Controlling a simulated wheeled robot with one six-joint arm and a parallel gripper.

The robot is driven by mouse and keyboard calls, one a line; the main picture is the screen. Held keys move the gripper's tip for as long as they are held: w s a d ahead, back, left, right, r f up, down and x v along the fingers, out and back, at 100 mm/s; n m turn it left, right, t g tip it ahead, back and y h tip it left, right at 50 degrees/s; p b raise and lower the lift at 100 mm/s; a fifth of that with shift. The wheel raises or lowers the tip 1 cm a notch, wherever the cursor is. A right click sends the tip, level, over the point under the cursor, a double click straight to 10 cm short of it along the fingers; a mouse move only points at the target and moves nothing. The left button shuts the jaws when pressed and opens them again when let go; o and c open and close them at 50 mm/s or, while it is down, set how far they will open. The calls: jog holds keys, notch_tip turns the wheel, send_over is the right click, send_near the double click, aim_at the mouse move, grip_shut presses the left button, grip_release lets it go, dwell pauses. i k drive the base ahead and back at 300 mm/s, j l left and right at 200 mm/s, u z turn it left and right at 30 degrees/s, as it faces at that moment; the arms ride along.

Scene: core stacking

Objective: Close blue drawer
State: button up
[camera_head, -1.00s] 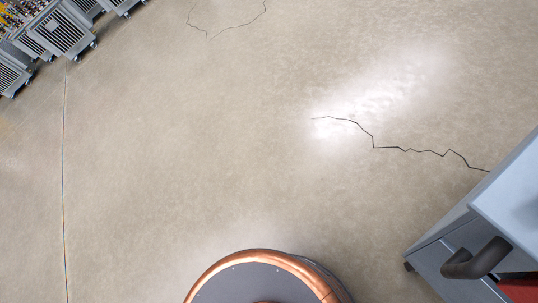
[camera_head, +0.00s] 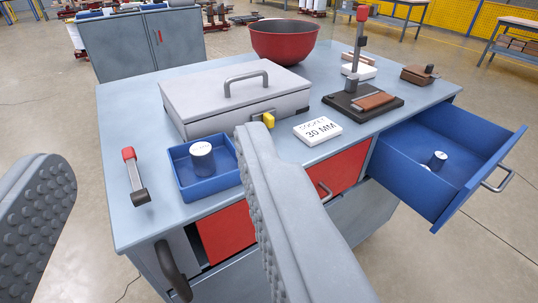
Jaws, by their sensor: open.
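The blue drawer (camera_head: 415,186) stands pulled out at the right end of the grey workbench, with a metal bar handle (camera_head: 498,180) on its front. A small metal cylinder (camera_head: 437,160) stands inside it. My gripper (camera_head: 160,190) is in the foreground, its two grey padded fingers spread wide with nothing held between them. The right finger covers part of the bench front and the red drawer fronts. The gripper is left of the blue drawer and apart from it.
On the workbench (camera_head: 128,108) are a grey lidded box (camera_head: 235,98), a blue tray (camera_head: 180,172), a red-handled tool (camera_head: 134,175), a white label block (camera_head: 318,130), a black stand (camera_head: 362,102) and a red bowl (camera_head: 284,38). A cabinet (camera_head: 143,46) stands behind. Floor right of the drawer is clear.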

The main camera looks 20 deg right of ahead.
aim_at(474, 146)
jog(key=z, duration=1.7)
